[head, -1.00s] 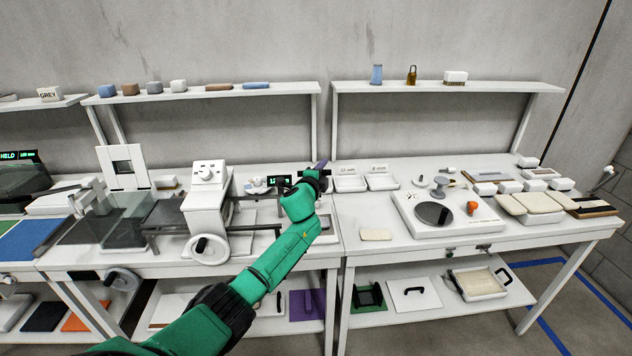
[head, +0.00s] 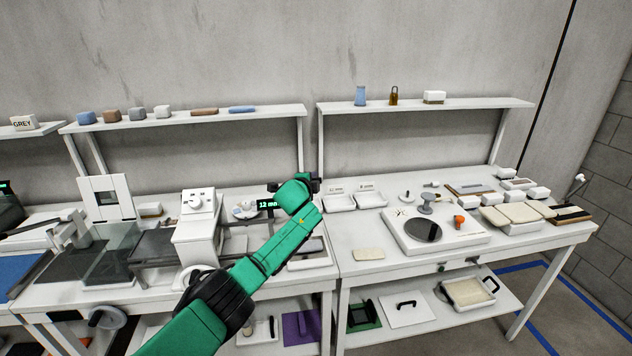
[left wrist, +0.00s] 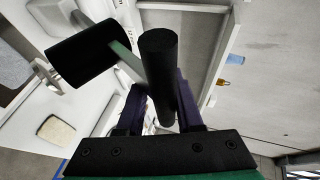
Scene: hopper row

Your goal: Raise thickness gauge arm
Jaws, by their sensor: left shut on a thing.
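The thickness gauge's small display (head: 268,204) reads what looks like 12 mm, on the left bench just left of my forearm. My left gripper (head: 314,183) is above the bench at the right end of the display, its fingers mostly hidden behind my wrist. In the left wrist view, the purple fingers of my left gripper (left wrist: 160,108) are shut on a black cylindrical grip (left wrist: 157,62). A thin grey-green bar (left wrist: 122,60) runs beside the grip to a second black cylinder (left wrist: 88,52). My right gripper is not in view.
A white machine with a dial (head: 197,225) stands left of my arm. White trays (head: 354,199) and a base with a dark disc (head: 423,229) are on the right bench. A wall shelf (head: 190,116) runs behind and above.

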